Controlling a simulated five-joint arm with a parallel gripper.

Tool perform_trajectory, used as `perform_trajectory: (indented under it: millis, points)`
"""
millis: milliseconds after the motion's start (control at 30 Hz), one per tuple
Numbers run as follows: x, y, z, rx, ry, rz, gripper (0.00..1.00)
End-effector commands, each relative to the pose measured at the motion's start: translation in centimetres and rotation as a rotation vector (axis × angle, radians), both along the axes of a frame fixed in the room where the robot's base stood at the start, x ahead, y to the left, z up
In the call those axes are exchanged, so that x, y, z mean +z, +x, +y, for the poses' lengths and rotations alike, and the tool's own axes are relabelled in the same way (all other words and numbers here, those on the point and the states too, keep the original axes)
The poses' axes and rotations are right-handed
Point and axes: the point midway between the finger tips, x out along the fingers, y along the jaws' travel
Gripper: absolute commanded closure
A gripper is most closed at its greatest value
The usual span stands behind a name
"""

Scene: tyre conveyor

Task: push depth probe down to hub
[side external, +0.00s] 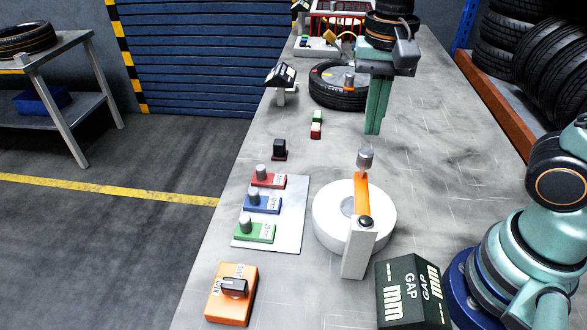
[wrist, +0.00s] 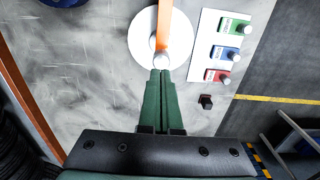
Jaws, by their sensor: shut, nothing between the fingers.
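The probe is likely the orange lever (side external: 362,195) hinged on a white post (side external: 359,250), with a grey metal knob (side external: 366,158) at its far end. The lever slants up over a white round disc (side external: 385,228) with a hole in its middle, perhaps the hub. My gripper (side external: 373,132) has its green fingers shut and empty, pointing down, just above and beyond the knob, with a small gap in the side external view. In the wrist view the fingertips (wrist: 160,72) appear right beside the knob (wrist: 161,59); contact cannot be told.
A black GAP mm display (side external: 408,290) stands in front. Left are an orange switch box (side external: 232,292) and a plate (side external: 290,235) with red, blue and green knobbed blocks. A tyre (side external: 338,88) lies behind my gripper. The table right of the disc is clear.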

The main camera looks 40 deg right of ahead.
Motion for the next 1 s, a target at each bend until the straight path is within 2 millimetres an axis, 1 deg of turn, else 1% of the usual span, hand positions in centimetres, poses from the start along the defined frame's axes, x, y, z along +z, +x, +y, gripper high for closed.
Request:
perform_trajectory:
  millis: [33, 100, 233, 400, 667, 733, 900, 1000]
  points:
    - [-0.9, -0.1, 0.0, 0.000, -0.001, 0.005, 1.00]
    - [-1.8, -0.1, 0.0, 0.000, -0.001, 0.004, 1.00]
    - [-2.9, 0.0, 0.0, 0.000, -0.001, 0.002, 1.00]
    - [-3.4, 0.0, 0.0, 0.000, 0.000, 0.000, 1.00]
    - [-3.4, 0.0, 0.0, 0.000, 0.000, 0.000, 1.00]
    - [-3.8, 0.0, 0.0, 0.000, -0.001, 0.002, 1.00]
    - [-6.3, 0.0, 0.0, 0.001, -0.001, 0.006, 1.00]
    - [-7.4, 0.0, 0.0, 0.001, -0.001, 0.004, 1.00]
